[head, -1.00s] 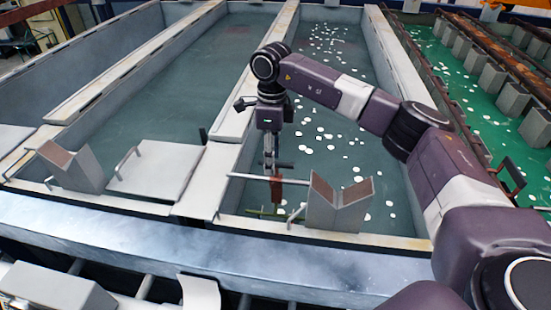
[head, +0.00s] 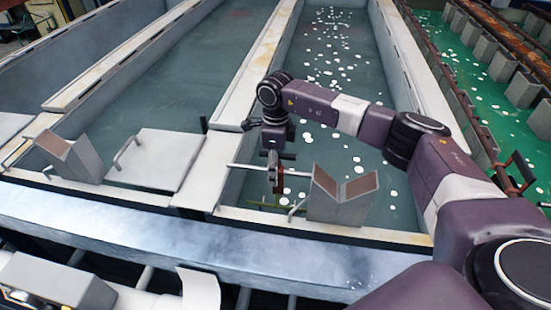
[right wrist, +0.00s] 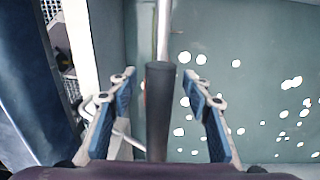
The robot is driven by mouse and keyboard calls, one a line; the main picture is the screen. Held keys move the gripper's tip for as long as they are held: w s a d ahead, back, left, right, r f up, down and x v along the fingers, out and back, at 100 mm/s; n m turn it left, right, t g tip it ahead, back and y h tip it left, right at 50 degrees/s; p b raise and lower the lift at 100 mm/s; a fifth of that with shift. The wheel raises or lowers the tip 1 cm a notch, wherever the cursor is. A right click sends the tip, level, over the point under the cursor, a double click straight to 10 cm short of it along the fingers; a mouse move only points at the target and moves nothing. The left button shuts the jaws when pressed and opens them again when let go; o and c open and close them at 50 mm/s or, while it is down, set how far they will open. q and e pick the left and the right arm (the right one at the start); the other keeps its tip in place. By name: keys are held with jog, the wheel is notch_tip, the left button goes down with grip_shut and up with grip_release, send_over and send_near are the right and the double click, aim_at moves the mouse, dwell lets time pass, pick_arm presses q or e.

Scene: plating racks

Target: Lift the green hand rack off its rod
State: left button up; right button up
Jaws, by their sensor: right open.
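My right gripper (head: 274,178) is open at the thin metal rod (head: 300,173) that spans the near end of the middle tank. In the right wrist view its two blue-padded fingers (right wrist: 158,88) stand apart on either side of a dark upright bar (right wrist: 159,112); a gap shows on both sides. I cannot tell whether this bar is the rack's handle. A pale metal rod (right wrist: 163,30) runs on above it. Of the green hand rack only a thin green piece (head: 264,205) shows low behind the tank's near rim; the rest is hidden. My left gripper is out of view.
Angled grey V-shaped supports stand on the near rims, one right of the gripper (head: 340,200), one far left (head: 75,158). A grey lid (head: 155,157) covers part of the left tank. White floating discs dot the middle tank. Another tank with green liquid (head: 470,80) lies right.

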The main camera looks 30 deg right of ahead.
jog(key=shift+c, duration=0.5)
jog(key=shift+f, duration=0.1)
grip_shut()
jog(key=c, duration=0.5)
grip_release()
grip_shut()
jog(key=shift+w+r, duration=0.1)
jog(key=shift+r, duration=0.15)
